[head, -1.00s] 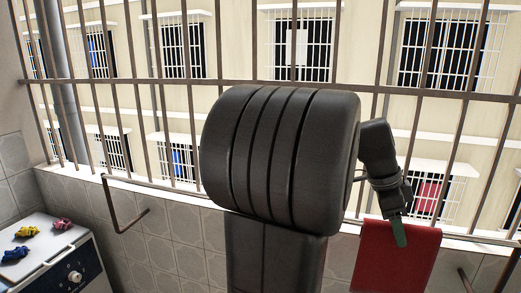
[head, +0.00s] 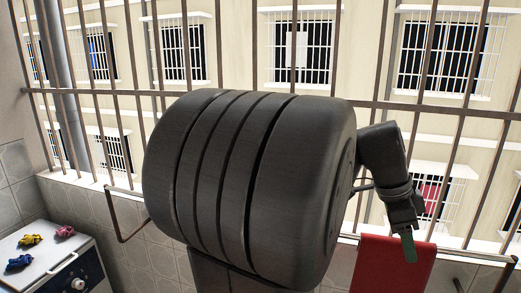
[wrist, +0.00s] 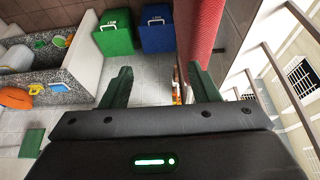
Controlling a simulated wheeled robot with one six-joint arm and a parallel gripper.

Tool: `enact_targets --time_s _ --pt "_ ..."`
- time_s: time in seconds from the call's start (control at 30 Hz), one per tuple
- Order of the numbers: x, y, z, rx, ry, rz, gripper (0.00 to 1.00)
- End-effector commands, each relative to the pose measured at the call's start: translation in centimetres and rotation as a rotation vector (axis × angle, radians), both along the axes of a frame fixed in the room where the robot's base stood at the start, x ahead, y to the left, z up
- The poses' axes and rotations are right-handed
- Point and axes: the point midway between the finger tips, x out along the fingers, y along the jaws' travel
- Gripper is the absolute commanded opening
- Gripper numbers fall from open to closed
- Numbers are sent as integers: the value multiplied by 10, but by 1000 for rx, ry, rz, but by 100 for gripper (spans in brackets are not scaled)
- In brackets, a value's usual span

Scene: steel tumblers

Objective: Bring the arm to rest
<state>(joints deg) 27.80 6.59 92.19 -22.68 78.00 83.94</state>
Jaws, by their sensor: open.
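My gripper (head: 409,247) is at the right of the head view, pointing down in front of a red cloth (head: 378,266). The large dark links of my arm fill the middle of that view. In the wrist view my gripper (wrist: 162,88) shows two green fingers well apart with nothing between them. The red cloth also shows in the wrist view (wrist: 201,30), beyond the right finger. I cannot tell whether the finger touches the cloth. No steel tumbler is seen.
Window bars (head: 380,105) and a rail run behind my arm. A white machine (head: 60,262) with small coloured things on top stands at left. In the wrist view, a green bin (wrist: 115,33), a blue bin (wrist: 157,28) and a stone-rimmed basin (wrist: 62,75) stand on the tiled floor.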

Motion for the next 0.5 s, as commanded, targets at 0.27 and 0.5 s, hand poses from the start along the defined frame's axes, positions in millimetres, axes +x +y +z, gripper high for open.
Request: enact_targets --time_s 0.27,0.5 --pt "-41 13 -1 -1 -2 -1 55" --pt "-62 20 0 0 0 -1 55"
